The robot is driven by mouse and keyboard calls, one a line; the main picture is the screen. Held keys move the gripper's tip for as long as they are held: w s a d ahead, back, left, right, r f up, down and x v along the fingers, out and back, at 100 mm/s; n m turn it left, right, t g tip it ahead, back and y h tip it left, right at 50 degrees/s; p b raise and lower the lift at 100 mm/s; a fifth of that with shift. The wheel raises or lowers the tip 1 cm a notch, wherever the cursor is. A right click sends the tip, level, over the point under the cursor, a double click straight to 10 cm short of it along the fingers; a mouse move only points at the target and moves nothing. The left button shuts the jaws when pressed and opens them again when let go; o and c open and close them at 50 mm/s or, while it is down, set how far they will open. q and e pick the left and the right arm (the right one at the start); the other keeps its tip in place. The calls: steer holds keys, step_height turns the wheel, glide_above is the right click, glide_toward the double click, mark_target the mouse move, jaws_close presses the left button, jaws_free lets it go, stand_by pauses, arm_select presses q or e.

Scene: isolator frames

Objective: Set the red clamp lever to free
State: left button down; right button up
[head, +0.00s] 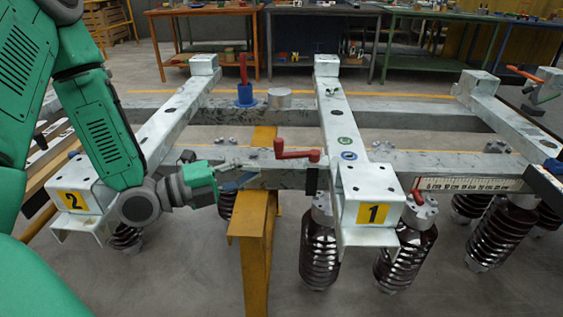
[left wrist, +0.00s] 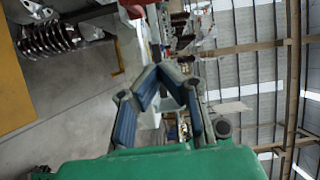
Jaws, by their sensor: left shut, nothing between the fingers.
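A red lever (head: 297,152) with a bent, crank-like shape lies roughly level on the grey beam, left of the frame marked 1. Its handle end points right. A red part (left wrist: 137,5) also shows at the top of the left wrist view, cut off by the edge. My left gripper (head: 254,176) is shut and empty, just left of and below the lever, apart from it. Its blue-padded fingers (left wrist: 160,72) show in the left wrist view. Another red lever (head: 243,68) stands upright on a blue base farther back. My right gripper is not in view.
A yellow post (head: 256,240) stands below my left gripper. Pale frames marked 2 (head: 70,198) and 1 (head: 385,208) flank it. Brown ribbed insulators (head: 318,250) hang below.

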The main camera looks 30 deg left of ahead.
mark_target(278, 149)
arm_select(q)
steer(key=w+b, duration=0.1)
steer(key=w, duration=0.2)
steer(key=w+d+b, duration=0.1)
steer(key=w, duration=0.2)
steer(key=w+d, duration=0.1)
steer(key=w, duration=0.2)
steer(key=shift+w+b, duration=0.1)
steer(key=shift+b, duration=0.3)
steer(key=shift+w+a+f, duration=0.1)
steer(key=shift+a, duration=0.6)
steer(key=shift+d, duration=0.1)
steer(key=shift+w+a, duration=0.25)
steer(key=shift+a, duration=0.35)
